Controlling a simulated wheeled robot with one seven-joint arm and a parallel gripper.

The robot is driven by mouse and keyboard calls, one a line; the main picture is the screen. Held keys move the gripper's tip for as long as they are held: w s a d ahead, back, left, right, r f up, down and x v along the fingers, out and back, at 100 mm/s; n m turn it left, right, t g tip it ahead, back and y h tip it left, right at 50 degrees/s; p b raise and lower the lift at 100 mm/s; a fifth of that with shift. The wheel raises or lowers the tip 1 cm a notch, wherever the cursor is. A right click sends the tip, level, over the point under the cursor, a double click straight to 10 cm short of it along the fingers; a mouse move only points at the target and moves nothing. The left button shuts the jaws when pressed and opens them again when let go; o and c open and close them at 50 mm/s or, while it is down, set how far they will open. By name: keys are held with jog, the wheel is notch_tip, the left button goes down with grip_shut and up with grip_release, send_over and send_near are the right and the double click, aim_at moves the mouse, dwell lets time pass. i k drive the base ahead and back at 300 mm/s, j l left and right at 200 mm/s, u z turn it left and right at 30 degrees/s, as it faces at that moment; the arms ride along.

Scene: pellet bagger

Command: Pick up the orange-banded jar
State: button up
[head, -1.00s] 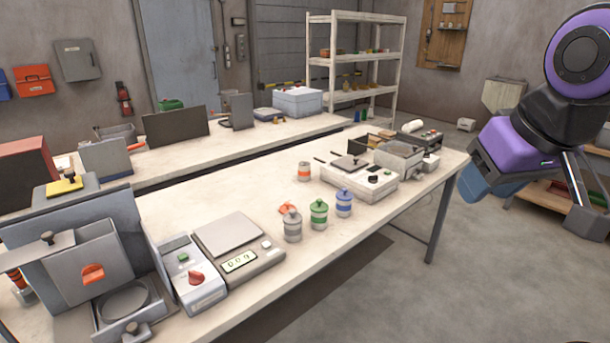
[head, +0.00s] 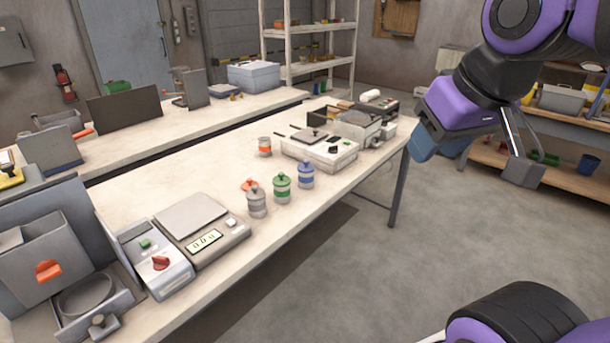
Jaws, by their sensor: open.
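The orange-banded jar (head: 265,146) stands upright on the long pale table, behind the other jars and left of a pale bench device. It is grey with an orange band, and its top looks open. A loose orange lid (head: 249,184) lies on the table nearer me. A grey jar (head: 257,203), a green-banded jar (head: 282,188) and a blue-banded jar (head: 306,175) stand in a row at the front edge. My gripper (head: 474,158) is open at the right, apart from the jar and beyond the table's right edge.
The pale bench device (head: 320,150) stands close right of the jar. A scale (head: 203,222) and a grey machine (head: 48,255) fill the table's near left. The tabletop (head: 190,165) left of the jar is clear. Open floor (head: 370,260) lies right of the table.

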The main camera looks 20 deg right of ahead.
aim_at(265, 147)
jog(key=i+l+u, duration=0.1)
jog(key=i+l, duration=0.15)
jog(key=i+l+u, duration=0.25)
jog(key=i+l, duration=0.25)
jog(key=l, duration=0.15)
jog(key=i+l+u, duration=0.25)
jog(key=i+l, duration=0.15)
jog(key=l, duration=0.25)
jog(key=i+l+u, duration=0.15)
jog(key=l, duration=0.25)
jog(key=i+l+u, duration=0.1)
jog(key=l, duration=0.3)
jog(key=i+l+u, duration=0.15)
jog(key=l, duration=0.25)
jog(key=i, duration=0.1)
